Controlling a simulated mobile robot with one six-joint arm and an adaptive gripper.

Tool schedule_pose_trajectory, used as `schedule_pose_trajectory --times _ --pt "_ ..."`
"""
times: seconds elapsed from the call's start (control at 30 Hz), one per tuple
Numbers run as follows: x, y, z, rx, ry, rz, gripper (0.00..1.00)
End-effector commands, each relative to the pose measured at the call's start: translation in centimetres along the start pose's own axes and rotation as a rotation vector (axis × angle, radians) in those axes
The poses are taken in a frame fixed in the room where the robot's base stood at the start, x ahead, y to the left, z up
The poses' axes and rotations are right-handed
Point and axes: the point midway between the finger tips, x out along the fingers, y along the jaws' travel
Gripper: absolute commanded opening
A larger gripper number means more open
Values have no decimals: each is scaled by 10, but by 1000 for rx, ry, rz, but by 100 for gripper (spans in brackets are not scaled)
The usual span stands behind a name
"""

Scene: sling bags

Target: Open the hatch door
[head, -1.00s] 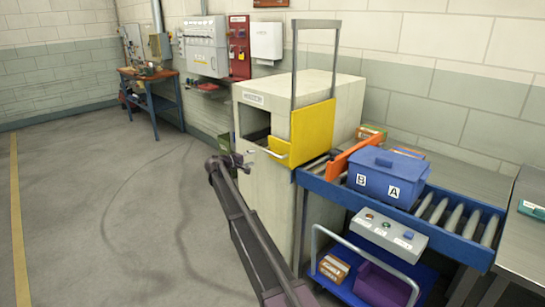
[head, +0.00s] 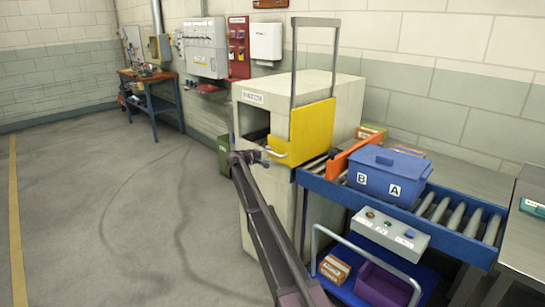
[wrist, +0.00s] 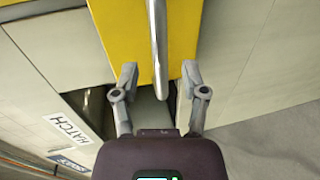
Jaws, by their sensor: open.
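The hatch door (head: 312,132) is a yellow panel on the front of a cream cabinet (head: 345,98), within a tall grey frame. A dark opening shows to its left in the head view. A light grey bar handle (head: 276,152) sits low on the door. My gripper (head: 262,157) is at the handle's left end in the head view. In the wrist view the yellow door (wrist: 115,35) fills the top, and the handle (wrist: 157,45) runs down between the two spread fingers of my gripper (wrist: 159,78). Neither finger clearly touches the handle.
A roller conveyor (head: 440,210) stands right of the cabinet, carrying a blue lidded box (head: 388,172). A control box (head: 390,232) and a blue cart (head: 345,290) are below. A green bin (head: 224,155) stands left of the cabinet. The floor at left is clear.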

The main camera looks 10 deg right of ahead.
Motion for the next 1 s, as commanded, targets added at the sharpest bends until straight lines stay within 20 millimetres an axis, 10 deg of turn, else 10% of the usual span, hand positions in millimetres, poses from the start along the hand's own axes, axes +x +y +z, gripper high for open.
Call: schedule_pose_trajectory --times 0.7,0.9,1.0 --pt "34 0 0 0 1 0 57" --pt "34 0 -1 0 1 0 0" --pt "34 0 -1 0 1 0 0"
